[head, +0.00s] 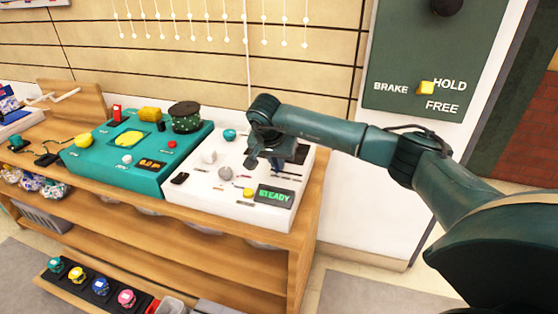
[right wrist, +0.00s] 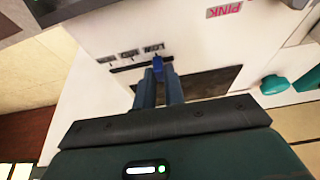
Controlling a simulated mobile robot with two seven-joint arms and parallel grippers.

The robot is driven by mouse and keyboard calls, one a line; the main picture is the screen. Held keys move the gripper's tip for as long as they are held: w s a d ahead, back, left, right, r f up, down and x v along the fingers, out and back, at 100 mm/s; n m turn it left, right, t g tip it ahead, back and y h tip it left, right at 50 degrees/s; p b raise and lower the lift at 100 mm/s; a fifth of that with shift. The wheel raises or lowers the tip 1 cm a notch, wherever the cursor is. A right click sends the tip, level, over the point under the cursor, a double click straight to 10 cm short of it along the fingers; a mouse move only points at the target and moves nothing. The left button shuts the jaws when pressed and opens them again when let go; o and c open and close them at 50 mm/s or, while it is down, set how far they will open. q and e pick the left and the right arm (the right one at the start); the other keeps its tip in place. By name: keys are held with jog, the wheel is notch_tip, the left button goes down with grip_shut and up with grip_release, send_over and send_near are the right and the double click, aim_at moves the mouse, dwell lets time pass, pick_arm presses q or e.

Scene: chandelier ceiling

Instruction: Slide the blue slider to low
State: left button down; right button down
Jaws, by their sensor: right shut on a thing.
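My right gripper (head: 268,163) reaches down over the right part of the white panel (head: 205,205). In the right wrist view its two fingers (right wrist: 160,75) are shut on the blue slider (right wrist: 157,64), a small blue knob on a dark slot (right wrist: 128,67). The slot has several printed labels above it. The slider is at the right end of the slot, just below the LOW label (right wrist: 153,48). In the head view the gripper hides the slider. My left gripper is not in view.
The white panel also carries a green STEADY display (head: 275,196), a yellow button (head: 248,192) and a teal knob (head: 229,135). A teal box (head: 90,155) stands beside it on the wooden shelf (head: 300,235). A green wall panel (head: 400,60) with a yellow switch hangs at right.

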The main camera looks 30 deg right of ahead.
jog(key=c, duration=1.6)
grip_release()
jog(key=shift+w+a+r, duration=0.1)
jog(key=shift+w+a, duration=0.15)
jog(key=shift+o, duration=0.6)
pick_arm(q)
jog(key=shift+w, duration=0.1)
pick_arm(e)
jog(key=shift+d, duration=0.1)
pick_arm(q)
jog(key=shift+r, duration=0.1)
pick_arm(e)
jog(key=shift+s, duration=0.1)
